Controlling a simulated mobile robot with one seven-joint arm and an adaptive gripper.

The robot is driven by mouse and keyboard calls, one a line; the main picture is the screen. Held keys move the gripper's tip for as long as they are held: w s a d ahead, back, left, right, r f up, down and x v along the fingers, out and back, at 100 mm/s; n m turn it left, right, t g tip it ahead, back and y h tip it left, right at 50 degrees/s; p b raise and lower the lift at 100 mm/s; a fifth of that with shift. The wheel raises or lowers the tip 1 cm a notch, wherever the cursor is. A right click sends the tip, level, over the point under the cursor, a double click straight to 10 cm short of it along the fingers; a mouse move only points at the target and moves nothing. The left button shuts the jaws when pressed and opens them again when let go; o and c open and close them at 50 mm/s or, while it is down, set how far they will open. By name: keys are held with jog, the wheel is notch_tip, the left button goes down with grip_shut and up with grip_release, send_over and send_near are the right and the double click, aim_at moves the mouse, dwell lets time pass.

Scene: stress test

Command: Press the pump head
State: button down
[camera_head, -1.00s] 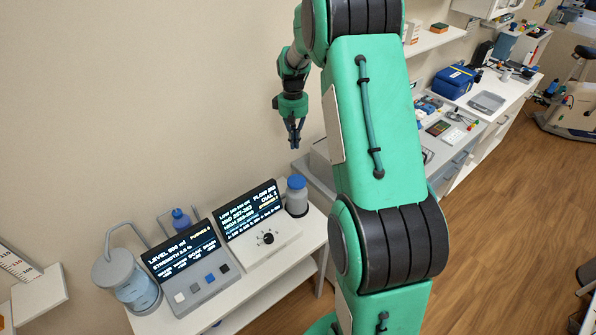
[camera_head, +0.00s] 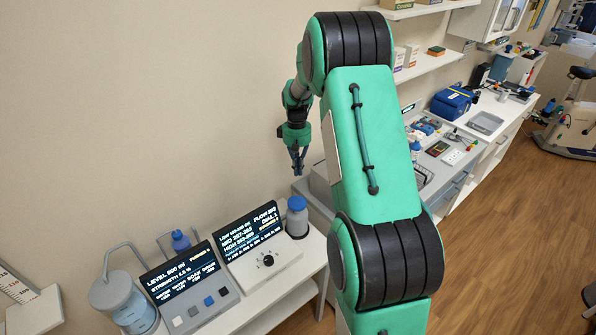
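My gripper (camera_head: 298,170) hangs fingers down in the air, above and behind the low bench and apart from everything. Its fingers show small and narrow, so I cannot tell whether they are open or shut. A grey bottle with a blue top (camera_head: 297,216) stands at the right end of the bench, below my gripper. A darker blue top (camera_head: 180,240) shows behind the left display, its lower part hidden. A clear container with a grey lid and a bent tube (camera_head: 124,299) stands at the left. I cannot tell which of these carries the pump head.
Two dark displays with lit text stand on the white bench: a left one with buttons (camera_head: 184,276) and a right one with a dial (camera_head: 250,236). A counter with a blue bag (camera_head: 453,103) and trays runs along the wall at right.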

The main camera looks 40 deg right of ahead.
aim_at(299, 199)
jog(key=f, duration=0.8)
jog(key=s+f, duration=0.1)
jog(key=f, duration=0.3)
jog(key=shift+a+f, duration=0.1)
jog(key=shift+a, duration=0.2)
jog(key=shift+s+f+b, duration=0.1)
jog(key=shift+f+b, duration=0.45)
jog(key=shift+f, duration=1.35)
jog(key=shift+r, duration=0.15)
notch_tip(299, 199, up, 14)
jog(key=w+p, duration=0.1)
jog(key=shift+w+d, duration=0.15)
jog(key=shift+d, duration=0.2)
